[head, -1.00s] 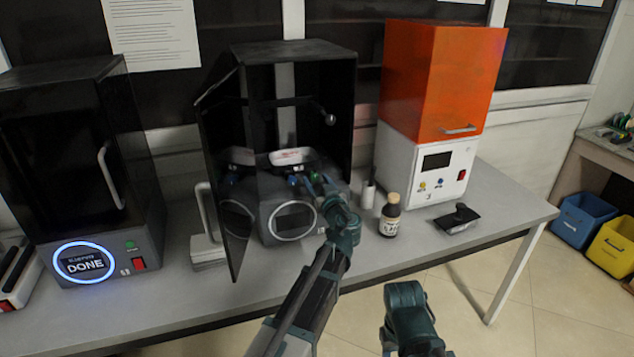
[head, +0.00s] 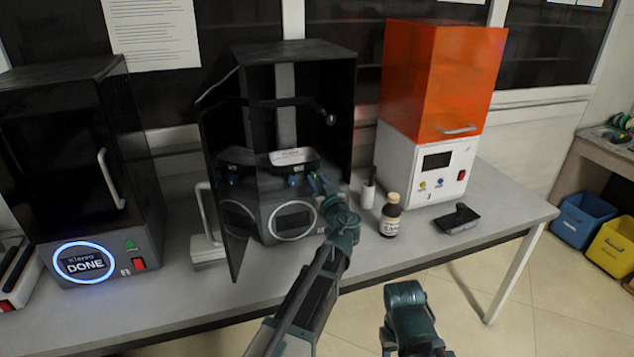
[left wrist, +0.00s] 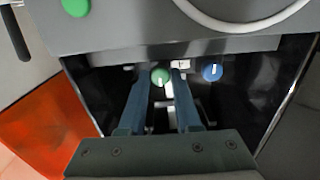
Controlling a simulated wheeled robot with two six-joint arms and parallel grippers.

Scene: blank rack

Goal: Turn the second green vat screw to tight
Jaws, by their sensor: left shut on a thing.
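The middle printer (head: 268,215) stands with its dark door swung open to the left. In the left wrist view a round green vat screw (left wrist: 160,76) with a white mark sits between the two blue fingers of my left gripper (left wrist: 160,84), which is shut on it. The white mark points roughly up and down in that view. A blue screw (left wrist: 212,72) with a white mark is just right of the fingers. In the head view my left gripper (head: 318,186) reaches into the printer's right front. My right gripper is not clearly seen; only part of my right arm shows.
A closed printer with a lit "DONE" ring (head: 84,263) stands left. An orange-hooded printer (head: 440,85) stands right. The open door (head: 222,185) bounds the left side.

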